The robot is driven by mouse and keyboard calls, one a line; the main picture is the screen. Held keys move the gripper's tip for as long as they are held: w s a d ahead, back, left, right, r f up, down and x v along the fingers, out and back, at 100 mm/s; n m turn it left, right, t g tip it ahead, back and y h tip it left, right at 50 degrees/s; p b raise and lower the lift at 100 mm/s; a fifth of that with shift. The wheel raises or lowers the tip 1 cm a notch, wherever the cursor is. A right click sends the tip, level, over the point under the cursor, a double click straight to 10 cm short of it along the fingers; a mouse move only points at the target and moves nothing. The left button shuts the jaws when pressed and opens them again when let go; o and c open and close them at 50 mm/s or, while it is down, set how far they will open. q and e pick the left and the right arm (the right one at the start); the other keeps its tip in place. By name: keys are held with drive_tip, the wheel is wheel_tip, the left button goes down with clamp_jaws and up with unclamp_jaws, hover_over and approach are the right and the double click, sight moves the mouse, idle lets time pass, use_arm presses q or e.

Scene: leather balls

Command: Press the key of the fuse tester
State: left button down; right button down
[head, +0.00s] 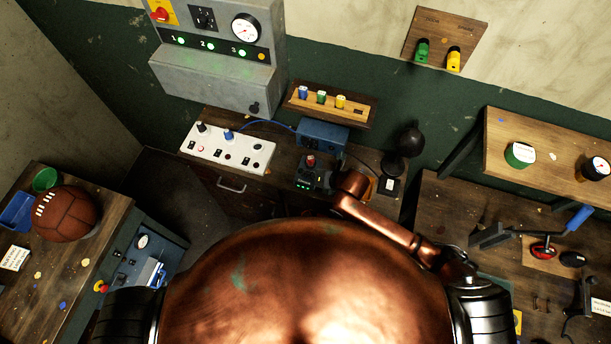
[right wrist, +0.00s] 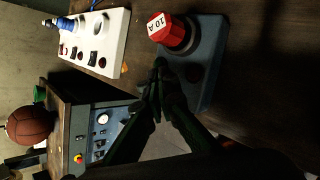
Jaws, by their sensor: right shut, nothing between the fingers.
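The fuse tester (head: 308,176) is a small dark box on the wooden bench, with a red fuse (head: 311,160) upright in it and small green lights at its front. In the right wrist view, the tester (right wrist: 210,55) carries the red fuse (right wrist: 168,28) marked "10 A". A dark reddish round spot (right wrist: 194,73) on its top may be the key; I cannot tell surely. My right gripper (right wrist: 158,70) is shut and empty, its fingertips close to the tester's edge; contact is unclear. In the head view my right arm partly hides the tester's right side. My left gripper is not in view.
A white switch panel (head: 228,148) lies left of the tester, and a blue box (head: 322,134) stands behind it. A rack (head: 330,104) of coloured fuses hangs above. A black lamp-like object (head: 394,165) stands to the right. A leather ball (head: 66,214) sits on the left bench.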

drive_tip(key=shift+f, duration=0.35)
idle(0.4)
drive_tip(key=shift+r, duration=0.1)
drive_tip(key=shift+r+p, duration=0.75)
drive_tip(key=shift+r, duration=0.05)
wheel_tip(320, 180, up, 5)
drive_tip(key=p, duration=0.5)
drive_tip(key=shift+r, duration=0.1)
drive_tip(key=shift+a, duration=0.1)
idle(0.6)
